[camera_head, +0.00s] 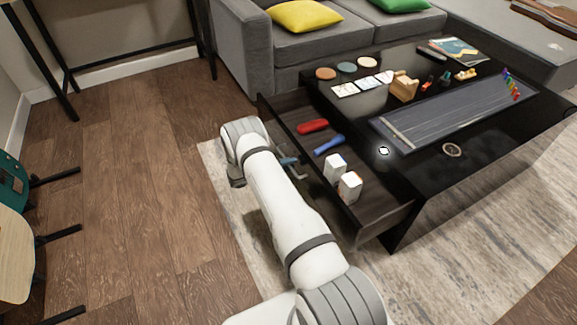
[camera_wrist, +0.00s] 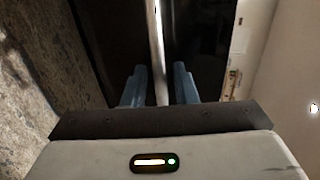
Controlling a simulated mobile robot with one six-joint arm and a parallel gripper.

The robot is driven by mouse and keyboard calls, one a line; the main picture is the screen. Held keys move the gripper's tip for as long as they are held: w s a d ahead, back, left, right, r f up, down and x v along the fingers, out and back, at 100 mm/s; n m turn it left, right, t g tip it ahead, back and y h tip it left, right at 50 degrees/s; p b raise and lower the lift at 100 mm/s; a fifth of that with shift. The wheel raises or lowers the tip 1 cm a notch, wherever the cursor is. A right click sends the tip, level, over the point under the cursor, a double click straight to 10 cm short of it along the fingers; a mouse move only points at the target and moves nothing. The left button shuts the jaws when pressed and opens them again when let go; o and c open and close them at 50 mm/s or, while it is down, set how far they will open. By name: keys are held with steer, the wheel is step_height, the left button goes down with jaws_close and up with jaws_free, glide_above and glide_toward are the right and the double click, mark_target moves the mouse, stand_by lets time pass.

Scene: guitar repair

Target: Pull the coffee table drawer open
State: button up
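The black coffee table (camera_head: 480,125) stands on a rug in front of the sofa. Its drawer (camera_head: 372,212) is pulled out on the left side, showing a red object (camera_head: 313,126), a blue object (camera_head: 329,144) and two small white boxes (camera_head: 349,186). My gripper (camera_head: 290,161) is low at the outer side of the drawer front, partly hidden by my arm. In the wrist view, my gripper's blue fingers (camera_wrist: 159,86) stand apart on either side of a pale bar (camera_wrist: 158,40), seemingly the drawer handle, with a narrow gap on each side.
A grey sofa (camera_head: 245,60) stands behind the table. Its top carries coasters, cards, a wooden holder (camera_head: 404,87) and a long fretboard-like board (camera_head: 455,108). Chairs (camera_head: 14,235) are at the left edge. The wooden floor (camera_head: 140,160) left of the drawer is clear.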

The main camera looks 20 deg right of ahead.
jaws_close()
stand_by(0.5)
steer(key=f+b+v, duration=0.1)
steer(key=f+v, duration=0.1)
steer(key=v, duration=0.7)
steer(key=shift+a+b, duration=0.4)
steer(key=shift+a, duration=0.05)
jaws_free()
steer(key=shift+r, duration=0.1)
